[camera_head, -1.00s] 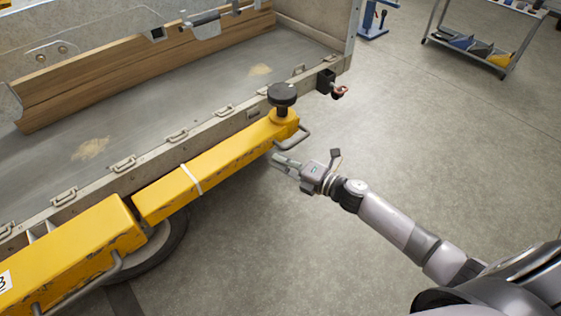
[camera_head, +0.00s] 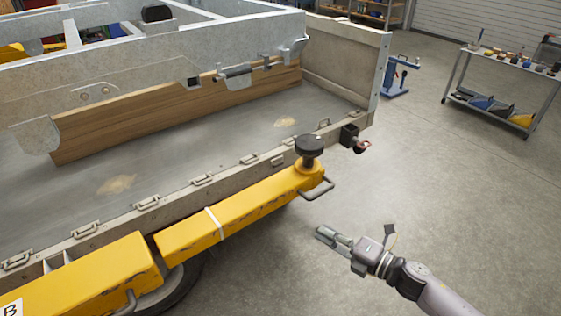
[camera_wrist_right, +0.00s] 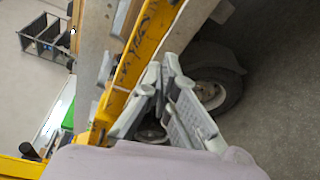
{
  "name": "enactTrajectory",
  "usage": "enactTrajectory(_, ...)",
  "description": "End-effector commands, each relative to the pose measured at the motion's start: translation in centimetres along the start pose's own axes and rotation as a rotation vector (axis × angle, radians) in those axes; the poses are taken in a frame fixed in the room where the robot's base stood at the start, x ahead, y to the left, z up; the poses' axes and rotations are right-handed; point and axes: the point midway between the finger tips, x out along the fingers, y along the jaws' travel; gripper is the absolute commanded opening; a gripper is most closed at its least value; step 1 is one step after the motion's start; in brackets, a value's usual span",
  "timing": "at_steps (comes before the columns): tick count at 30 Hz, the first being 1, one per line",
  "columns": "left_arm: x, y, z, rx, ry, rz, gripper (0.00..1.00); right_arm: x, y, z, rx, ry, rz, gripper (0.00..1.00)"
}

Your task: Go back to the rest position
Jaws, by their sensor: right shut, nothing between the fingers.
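My right gripper (camera_head: 334,240) is at the lower right in the head view, shut and empty. It is over open floor, to the right of the yellow beam (camera_head: 240,213) and apart from it in the picture. In the right wrist view its fingers (camera_wrist_right: 158,84) come together at the tips, with the yellow beam (camera_wrist_right: 148,40) and a wheel (camera_wrist_right: 216,90) behind them. My left gripper does not show in either view.
The trailer frame (camera_head: 150,200) fills the left, with a wooden board (camera_head: 150,118) on it. A black knob (camera_head: 309,146) and a handle (camera_head: 318,190) stick out at the beam's end. A blue stand (camera_head: 396,78) and a shelf cart (camera_head: 500,88) stand further back. The floor at right is clear.

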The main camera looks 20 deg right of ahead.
Motion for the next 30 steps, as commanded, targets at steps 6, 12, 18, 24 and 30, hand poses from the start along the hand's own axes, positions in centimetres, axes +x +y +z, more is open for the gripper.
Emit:
enactTrajectory(6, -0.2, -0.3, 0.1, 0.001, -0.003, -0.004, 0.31, -0.4, -3.0, 0.7, 0.106, -0.061, -0.050, 0.00)
enactTrajectory(12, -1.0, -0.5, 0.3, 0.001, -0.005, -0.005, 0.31, -3.8, -15.6, 0.7, 0.520, -0.310, -0.247, 0.00)
enactTrajectory(18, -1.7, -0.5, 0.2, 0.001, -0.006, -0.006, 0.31, -10.1, -28.3, -5.1, 0.951, -0.589, -0.469, 0.00)
enactTrajectory(24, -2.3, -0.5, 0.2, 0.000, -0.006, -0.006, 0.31, -17.5, -37.1, -15.3, 1.308, -0.858, -0.692, 0.00)
enactTrajectory(30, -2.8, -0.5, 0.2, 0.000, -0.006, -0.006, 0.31, -24.5, -41.1, -26.9, 1.570, -1.106, -0.904, 0.00)
